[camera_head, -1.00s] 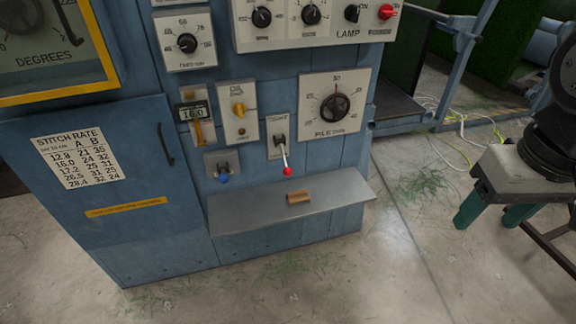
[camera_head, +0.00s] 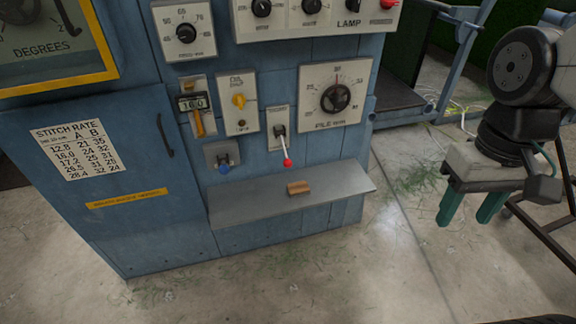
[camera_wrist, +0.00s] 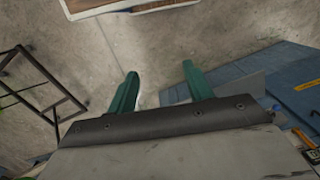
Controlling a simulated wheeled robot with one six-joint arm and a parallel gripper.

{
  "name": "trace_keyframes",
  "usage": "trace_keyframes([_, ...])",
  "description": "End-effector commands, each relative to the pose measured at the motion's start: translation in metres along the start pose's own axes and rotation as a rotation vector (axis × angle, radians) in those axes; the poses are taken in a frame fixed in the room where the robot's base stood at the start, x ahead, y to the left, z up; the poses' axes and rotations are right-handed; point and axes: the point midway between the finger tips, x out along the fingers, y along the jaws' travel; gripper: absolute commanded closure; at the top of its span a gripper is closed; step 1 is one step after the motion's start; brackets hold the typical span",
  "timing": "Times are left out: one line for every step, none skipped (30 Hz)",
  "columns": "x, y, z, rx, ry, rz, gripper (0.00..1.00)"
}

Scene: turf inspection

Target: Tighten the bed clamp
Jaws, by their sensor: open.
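I cannot make out a label that names the bed clamp. A blue-tipped control (camera_head: 224,166) sits on a small grey plate low on the blue cabinet. A red-tipped lever (camera_head: 286,158) hangs slanting down to the right of it. A yellow handle (camera_head: 198,122) hangs below a small display reading about 160. A yellow knob (camera_head: 239,101) is on the plate beside it. My gripper (camera_head: 470,208) is at the right, clear of the cabinet, with its green fingers pointing down. It is open and empty, as the wrist view (camera_wrist: 160,72) also shows.
A grey shelf (camera_head: 240,207) juts from the cabinet below the controls, with a small brown block (camera_head: 299,187) on it. A pile dial (camera_head: 335,97) and stitch rate chart (camera_head: 78,150) flank the controls. Dark frame legs (camera_head: 540,230) stand behind my gripper. Floor in front is clear.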

Motion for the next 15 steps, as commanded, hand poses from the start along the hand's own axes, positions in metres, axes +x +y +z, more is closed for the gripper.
trace_keyframes([0.011,-0.002,-0.011,-0.015,-0.050,0.004,0.49])
trace_keyframes([0.016,-0.003,-0.018,-0.022,-0.065,0.007,0.49])
trace_keyframes([0.023,-0.005,-0.029,-0.033,-0.078,0.011,0.49])
trace_keyframes([0.029,-0.006,-0.037,-0.042,-0.086,0.015,0.49])
trace_keyframes([0.036,-0.008,-0.046,-0.050,-0.090,0.018,0.49])
trace_keyframes([0.045,-0.009,-0.059,-0.062,-0.091,0.023,0.49])
trace_keyframes([0.052,-0.011,-0.069,-0.072,-0.090,0.027,0.49])
trace_keyframes([0.060,-0.013,-0.079,-0.082,-0.086,0.030,0.49])
trace_keyframes([0.071,-0.015,-0.092,-0.095,-0.078,0.034,0.49])
trace_keyframes([0.079,-0.017,-0.103,-0.105,-0.070,0.036,0.49])
trace_keyframes([0.088,-0.020,-0.114,-0.115,-0.061,0.038,0.49])
trace_keyframes([0.100,-0.023,-0.128,-0.130,-0.047,0.041,0.49])
trace_keyframes([0.110,-0.026,-0.139,-0.142,-0.033,0.043,0.49])
trace_keyframes([0.120,-0.028,-0.149,-0.153,-0.020,0.045,0.49])
trace_keyframes([0.134,-0.032,-0.164,-0.169,0.001,0.047,0.49])
